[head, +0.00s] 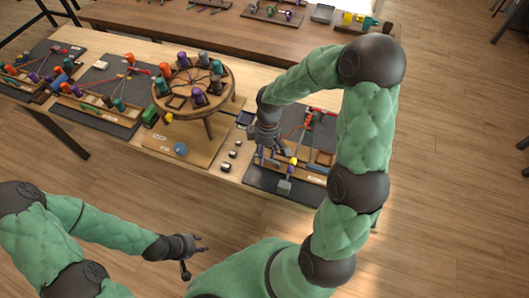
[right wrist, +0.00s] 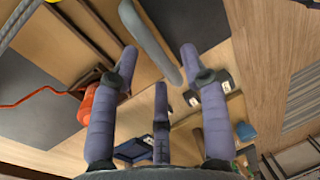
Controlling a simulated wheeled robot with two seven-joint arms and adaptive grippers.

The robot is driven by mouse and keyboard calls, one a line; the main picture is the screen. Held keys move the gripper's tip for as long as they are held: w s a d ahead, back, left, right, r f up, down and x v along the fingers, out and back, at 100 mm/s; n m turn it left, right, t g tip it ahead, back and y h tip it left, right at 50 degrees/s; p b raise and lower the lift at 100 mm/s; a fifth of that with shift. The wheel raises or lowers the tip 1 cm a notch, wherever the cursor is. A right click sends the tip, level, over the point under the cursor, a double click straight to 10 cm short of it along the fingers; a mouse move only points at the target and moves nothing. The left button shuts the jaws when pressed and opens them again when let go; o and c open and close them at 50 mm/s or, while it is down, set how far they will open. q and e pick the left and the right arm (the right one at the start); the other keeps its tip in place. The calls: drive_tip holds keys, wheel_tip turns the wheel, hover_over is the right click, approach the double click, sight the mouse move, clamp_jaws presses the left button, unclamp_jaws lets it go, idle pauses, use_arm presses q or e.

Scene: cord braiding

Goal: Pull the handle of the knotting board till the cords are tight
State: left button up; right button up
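A dark board with cords, pegs and small wooden pieces lies at the table's right end; its bare dark surface (head: 262,183) shows at the front. A grey block (head: 285,187) sits near its front edge; I cannot tell if it is the handle. My right gripper (head: 265,142) is over the board's left edge, fingers down. In the right wrist view its three fingers (right wrist: 160,80) are spread around a grey curved bar (right wrist: 150,40), with gaps visible. My left gripper (head: 196,252) is open and empty in front of the table, away from the board.
A round wooden stand with coloured bobbins (head: 193,85) is left of my right gripper. A blue ball (head: 180,149) and several small dark weights (head: 232,154) are near it. More boards lie at the far left (head: 105,88). Open floor lies in front.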

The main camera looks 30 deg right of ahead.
clamp_jaws()
drive_tip(key=shift+s+a, duration=1.6)
drive_tip(key=shift+a, duration=0.3)
drive_tip(key=shift+o, duration=0.3)
unclamp_jaws()
drive_tip(key=shift+w+r, duration=0.15)
drive_tip(key=shift+r, duration=0.3)
wheel_tip(320, 180, up, 11)
drive_tip(key=w+d, duration=0.1)
drive_tip(key=shift+d, duration=0.35)
drive_tip(key=shift+f, duration=0.15)
